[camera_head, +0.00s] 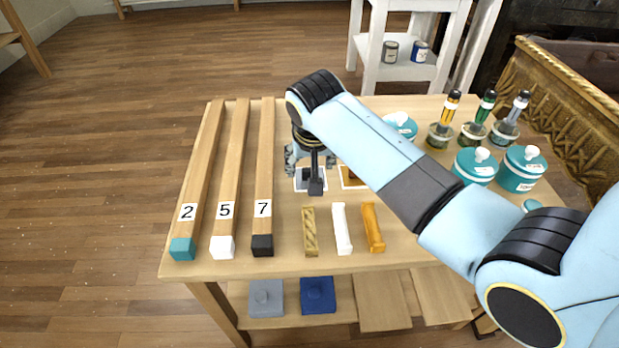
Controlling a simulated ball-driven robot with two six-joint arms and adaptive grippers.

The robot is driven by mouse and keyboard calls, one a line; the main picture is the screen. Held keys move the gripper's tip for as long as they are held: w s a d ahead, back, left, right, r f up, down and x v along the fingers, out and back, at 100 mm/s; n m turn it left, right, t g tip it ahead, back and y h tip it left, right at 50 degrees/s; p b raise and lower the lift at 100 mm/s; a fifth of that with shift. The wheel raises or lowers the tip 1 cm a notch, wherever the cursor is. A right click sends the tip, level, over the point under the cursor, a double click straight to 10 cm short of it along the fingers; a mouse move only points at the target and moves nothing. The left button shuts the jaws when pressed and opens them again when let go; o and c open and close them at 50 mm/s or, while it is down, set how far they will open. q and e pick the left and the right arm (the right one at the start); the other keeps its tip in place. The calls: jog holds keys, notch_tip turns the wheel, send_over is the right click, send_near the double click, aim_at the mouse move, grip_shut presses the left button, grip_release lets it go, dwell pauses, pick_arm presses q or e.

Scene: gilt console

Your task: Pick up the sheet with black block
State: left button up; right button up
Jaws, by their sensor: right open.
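A small white-edged sheet with a dark patch (299,185) lies on the wooden table. A black block (316,188) stands on it, toward its right side. My right gripper (311,162) is open, just above and behind the block, its fingers spread to either side. I cannot tell whether it touches the block. My right arm comes in from the lower right and hides part of the table. My left gripper is not in view.
A second sheet with an amber patch (350,180) lies to the right, partly behind my arm. Long bars numbered 2, 5 and 7 (263,170) lie left. Gold (310,235), white (342,232) and orange (373,230) pieces lie in front. Teal jars (475,168) and bottles stand right.

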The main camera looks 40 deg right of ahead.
aim_at(310, 170)
jog(key=x, duration=0.3)
jog(key=shift+b, duration=0.3)
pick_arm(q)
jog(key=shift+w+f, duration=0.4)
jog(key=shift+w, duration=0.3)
pick_arm(e)
jog(key=shift+s, duration=0.1)
jog(key=shift+r, duration=0.1)
jog(key=shift+c, duration=1)
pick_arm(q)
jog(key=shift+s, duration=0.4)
pick_arm(e)
jog(key=c, duration=0.7)
jog(key=shift+r, duration=0.1)
